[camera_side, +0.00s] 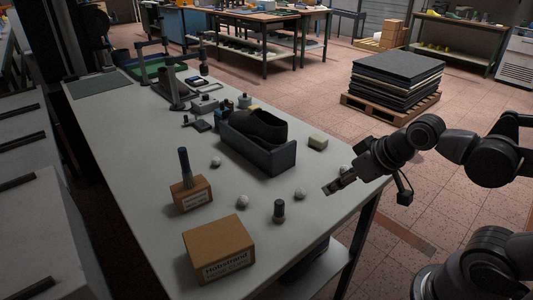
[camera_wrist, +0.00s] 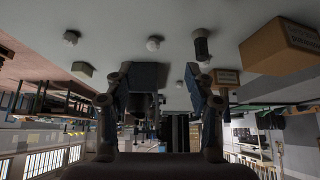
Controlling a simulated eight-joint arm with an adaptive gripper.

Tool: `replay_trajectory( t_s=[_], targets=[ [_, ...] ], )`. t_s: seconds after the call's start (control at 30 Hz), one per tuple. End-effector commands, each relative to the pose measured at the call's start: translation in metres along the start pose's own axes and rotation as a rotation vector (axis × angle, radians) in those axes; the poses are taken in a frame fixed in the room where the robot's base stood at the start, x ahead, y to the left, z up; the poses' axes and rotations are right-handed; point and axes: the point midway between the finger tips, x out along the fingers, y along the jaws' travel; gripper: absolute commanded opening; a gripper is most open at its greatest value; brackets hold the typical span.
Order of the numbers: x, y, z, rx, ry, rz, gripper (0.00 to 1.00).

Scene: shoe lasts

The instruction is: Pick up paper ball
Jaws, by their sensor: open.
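Several small white crumpled paper balls lie apart on the grey table. One paper ball (camera_side: 301,193) is near the front right, left of my gripper. More are a paper ball (camera_side: 242,202) near the cardboard box and a paper ball (camera_side: 216,162) farther back. My gripper (camera_side: 333,187) is at the table's right edge, open and empty.
A dark cylinder (camera_side: 279,211) stands near the closest balls. A cardboard box (camera_side: 219,249) is in front, and a smaller box (camera_side: 191,195) with an upright tool is behind it. A dark open bin (camera_side: 272,160) and a yellowish block (camera_side: 318,142) stand farther back.

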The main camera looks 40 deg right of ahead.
Motion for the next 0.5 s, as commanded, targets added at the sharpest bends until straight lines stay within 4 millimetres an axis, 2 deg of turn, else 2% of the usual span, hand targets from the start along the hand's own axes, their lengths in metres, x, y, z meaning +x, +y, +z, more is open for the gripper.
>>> replay_trajectory(
  t_s=[0.27, 0.5],
  targets=[
    [0.009, -0.005, -0.024, 0.203, -0.111, 0.062, 0.55],
    [0.032, -0.011, -0.051, 0.489, -0.209, 0.219, 0.55]
  ],
)
